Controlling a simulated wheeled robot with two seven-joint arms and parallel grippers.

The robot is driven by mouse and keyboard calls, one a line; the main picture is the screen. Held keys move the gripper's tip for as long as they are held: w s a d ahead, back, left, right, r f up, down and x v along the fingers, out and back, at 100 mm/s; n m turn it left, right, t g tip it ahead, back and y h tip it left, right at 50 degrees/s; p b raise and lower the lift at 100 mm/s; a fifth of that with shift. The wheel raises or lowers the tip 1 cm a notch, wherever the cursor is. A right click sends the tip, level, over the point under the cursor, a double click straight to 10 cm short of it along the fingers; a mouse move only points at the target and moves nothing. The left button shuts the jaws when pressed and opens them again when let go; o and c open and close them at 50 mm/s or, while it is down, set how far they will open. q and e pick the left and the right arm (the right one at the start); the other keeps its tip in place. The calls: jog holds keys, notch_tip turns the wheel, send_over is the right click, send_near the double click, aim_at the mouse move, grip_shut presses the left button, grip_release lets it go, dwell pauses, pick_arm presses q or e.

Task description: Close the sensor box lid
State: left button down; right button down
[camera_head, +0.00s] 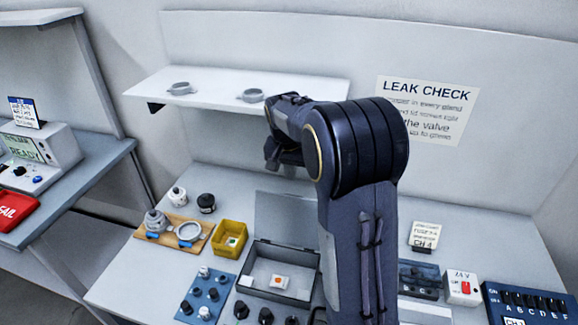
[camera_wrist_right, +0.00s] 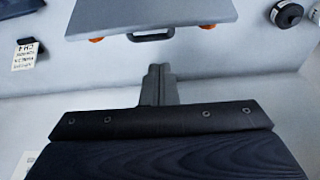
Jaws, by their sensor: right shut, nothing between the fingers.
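The grey sensor box (camera_head: 303,293) stands open on the workbench, with a white part and an orange-marked part inside. Its lid (camera_head: 285,222) stands raised at the back of the box. In the right wrist view the lid (camera_wrist_right: 150,12) shows at the top, with a dark handle (camera_wrist_right: 151,35) and two orange latches along its edge. My right gripper (camera_head: 284,158) is above and behind the lid, below the shelf; its shut, empty fingers (camera_wrist_right: 158,75) point toward the handle, apart from it. My arm hides the box's right side. My left gripper is not in view.
A shelf (camera_head: 215,88) with two grey rings is above. Left of the box are a yellow bin (camera_head: 229,238), a wooden board (camera_head: 170,228) and a blue plate (camera_head: 205,295) with fittings. A blue switch panel (camera_head: 535,305) is at right. The bench behind the lid looks clear.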

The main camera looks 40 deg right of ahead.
jog(key=x, duration=0.7)
jog(key=shift+p, duration=0.3)
